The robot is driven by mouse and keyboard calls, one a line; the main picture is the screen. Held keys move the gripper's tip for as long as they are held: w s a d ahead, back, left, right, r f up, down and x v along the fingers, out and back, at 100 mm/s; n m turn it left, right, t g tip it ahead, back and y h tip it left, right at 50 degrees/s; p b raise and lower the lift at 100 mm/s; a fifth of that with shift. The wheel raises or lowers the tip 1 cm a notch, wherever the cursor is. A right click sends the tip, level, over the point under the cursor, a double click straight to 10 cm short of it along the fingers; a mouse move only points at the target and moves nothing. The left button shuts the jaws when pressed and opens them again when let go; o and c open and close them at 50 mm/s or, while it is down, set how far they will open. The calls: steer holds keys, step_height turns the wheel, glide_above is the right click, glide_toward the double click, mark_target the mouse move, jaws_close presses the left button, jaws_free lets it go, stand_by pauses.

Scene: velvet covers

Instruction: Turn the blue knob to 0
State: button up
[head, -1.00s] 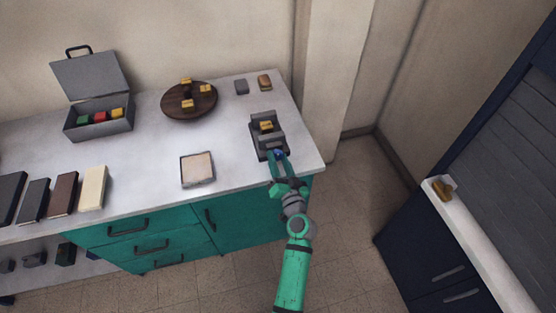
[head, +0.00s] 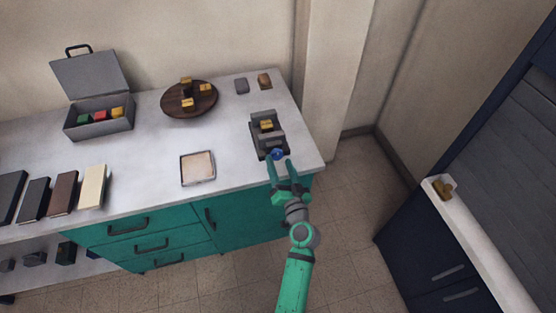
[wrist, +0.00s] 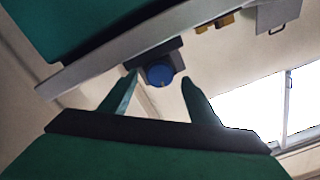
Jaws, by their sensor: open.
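The blue knob (head: 277,154) sits on the front face of a dark grey device (head: 256,128) near the right end of the white counter. A yellow block (head: 266,125) is in the device's top. In the wrist view the knob (wrist: 160,76) is round, with a small pale mark near its lower edge. My gripper (head: 280,165) is open just in front of the knob. In the wrist view its two fingers (wrist: 157,88) stand apart, with the knob beyond and between their tips. I cannot read any numbers around the knob.
The white counter (head: 230,150) holds a framed tile (head: 198,168), a round brown board (head: 189,99) with yellow blocks, an open grey case (head: 98,120) and several book-like slabs. Two small blocks lie behind the device. A dark cabinet (head: 425,250) stands at right across open floor.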

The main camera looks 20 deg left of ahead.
steer(key=v, duration=0.8)
steer(key=shift+f, duration=0.1)
steer(key=s+d+f+m+h, duration=0.1)
steer(key=s+d+f+h, duration=0.35)
steer(key=s, duration=0.45)
steer(key=s+d+f+m+h, duration=0.1)
steer(key=s+d+f+h, duration=0.3)
steer(key=s, duration=0.5)
steer(key=s+d+r+n, duration=0.1)
steer(key=s+d+r, duration=0.1)
steer(key=s+r, duration=0.3)
steer(key=s+d+r+n+h, duration=0.1)
steer(key=s+r, duration=0.4)
steer(key=s, duration=0.7)
steer(key=shift+d+r, duration=0.15)
steer(key=shift+d, duration=0.45)
